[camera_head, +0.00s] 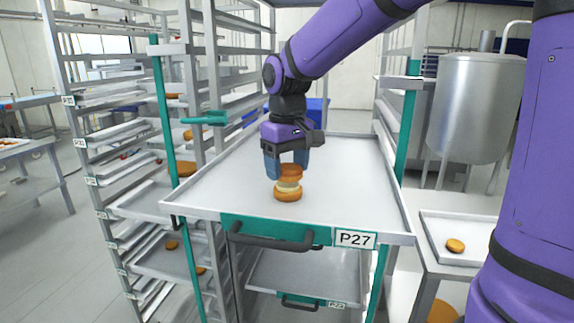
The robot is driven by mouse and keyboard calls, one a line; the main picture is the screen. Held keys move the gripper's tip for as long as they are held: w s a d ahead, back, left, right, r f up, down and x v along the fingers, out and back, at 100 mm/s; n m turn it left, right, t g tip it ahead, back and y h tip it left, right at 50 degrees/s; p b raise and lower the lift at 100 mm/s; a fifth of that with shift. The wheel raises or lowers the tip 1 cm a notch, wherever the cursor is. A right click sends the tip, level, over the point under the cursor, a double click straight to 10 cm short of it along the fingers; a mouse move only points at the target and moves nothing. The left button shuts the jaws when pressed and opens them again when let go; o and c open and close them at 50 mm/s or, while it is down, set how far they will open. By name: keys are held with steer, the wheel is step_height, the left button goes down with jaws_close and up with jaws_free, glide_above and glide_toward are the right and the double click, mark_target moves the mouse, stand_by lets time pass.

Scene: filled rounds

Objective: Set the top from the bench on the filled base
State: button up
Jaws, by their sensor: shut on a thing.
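The filled base (288,194), a golden round with a pale cream layer on it, lies on the large metal tray marked P27 (225,190). The top (290,172), a golden-brown round, is between the blue fingers of my gripper (288,166). My gripper points down and is shut on it. The top is directly over the cream, looking roughly level and lined up with the base. I cannot tell whether it touches the cream or hangs just above. The fingers hide part of its sides.
Another round (455,246) lies on a tray on the bench (463,266) at the right. Tray racks (125,150) with more rounds stand at the left. A teal post (165,110) with a handle rises beside the P27 tray. A steel vessel (470,105) stands behind right.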

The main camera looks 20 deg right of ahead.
steer(key=shift+f, duration=0.75)
stand_by(0.9)
steer(key=o, duration=0.9)
steer(key=shift+c, duration=0.2)
steer(key=shift+r, duration=3.5)
steer(key=shift+s+d+r, duration=0.1)
steer(key=shift+s+d, duration=0.05)
steer(key=shift+s, duration=0.15)
steer(key=s+d+f+m+t, duration=0.1)
steer(key=s+d+t, duration=0.1)
steer(key=s, duration=0.8)
steer(key=s+d+f+m+t, duration=0.1)
steer(key=s+d+m+t, duration=0.1)
steer(key=s, duration=0.8)
steer(key=d+t, duration=0.1)
steer(key=d, duration=0.1)
steer(key=shift+s+d, duration=0.35)
